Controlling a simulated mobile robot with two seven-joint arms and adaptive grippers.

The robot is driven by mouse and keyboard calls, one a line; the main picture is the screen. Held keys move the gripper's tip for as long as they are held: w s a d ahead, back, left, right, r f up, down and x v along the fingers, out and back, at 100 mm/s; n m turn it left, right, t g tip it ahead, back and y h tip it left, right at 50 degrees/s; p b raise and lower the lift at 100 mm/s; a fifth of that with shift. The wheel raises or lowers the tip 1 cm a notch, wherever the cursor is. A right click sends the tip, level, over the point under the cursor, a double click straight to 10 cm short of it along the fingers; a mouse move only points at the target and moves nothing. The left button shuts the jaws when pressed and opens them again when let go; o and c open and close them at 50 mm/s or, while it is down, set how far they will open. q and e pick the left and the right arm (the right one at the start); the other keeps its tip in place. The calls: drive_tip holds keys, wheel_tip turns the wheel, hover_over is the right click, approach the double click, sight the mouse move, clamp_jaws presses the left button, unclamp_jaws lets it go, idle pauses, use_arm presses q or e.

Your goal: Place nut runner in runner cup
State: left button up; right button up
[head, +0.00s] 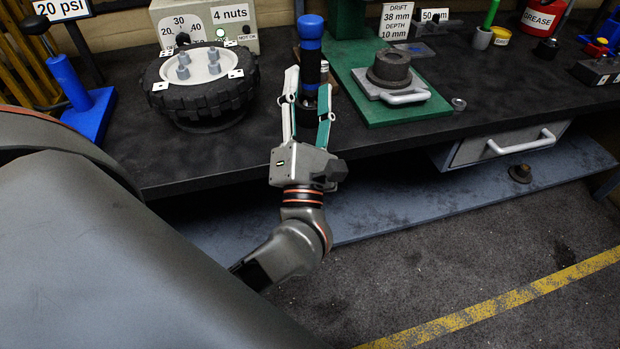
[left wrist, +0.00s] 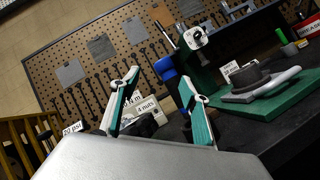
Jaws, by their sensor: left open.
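The nut runner (head: 310,45), with a blue top and a black body, stands upright near the front of the dark bench. My left gripper (head: 308,92) is open, with one finger on each side of the runner's lower black body. I cannot tell whether the fingers touch it. In the left wrist view the blue top (left wrist: 165,66) shows beside the right finger of the open left gripper (left wrist: 160,92). No runner cup can be made out clearly; the runner's foot is partly hidden by the gripper. My right gripper is not in view.
A wheel (head: 205,85) with several nuts stands left of the runner. A green press base (head: 420,108) with a handled block (head: 390,75) stands to the right. A blue stand (head: 90,110) is at far left. A drawer (head: 510,145) hangs under the bench.

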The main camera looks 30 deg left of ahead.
use_arm(q)
drive_tip(key=d+f+m+h, duration=0.6)
drive_tip(key=f+m+h, duration=0.2)
drive_tip(key=m, duration=0.5)
drive_tip(key=d+f+m+h, duration=0.7)
drive_tip(key=f+m+h, duration=0.15)
drive_tip(key=m, duration=0.45)
drive_tip(key=s+a+f+m+g, duration=0.1)
drive_tip(key=s+f+m+g, duration=0.2)
drive_tip(key=f, duration=0.6)
drive_tip(key=s+a+f+m+g+y, duration=0.1)
drive_tip(key=s+f+m+g, duration=0.2)
drive_tip(key=f, duration=0.7)
drive_tip(key=s+a+f+m+g, duration=0.2)
drive_tip(key=s+f+m, duration=0.3)
drive_tip(key=f, duration=0.5)
drive_tip(key=shift+s+f+m+g+y, duration=0.25)
drive_tip(key=shift+s+m+g+y, duration=0.1)
drive_tip(key=shift+s+g, duration=0.6)
drive_tip(key=shift+d+r+p, duration=0.1)
drive_tip(key=shift+r+p, duration=0.55)
drive_tip(key=shift+p, duration=0.15)
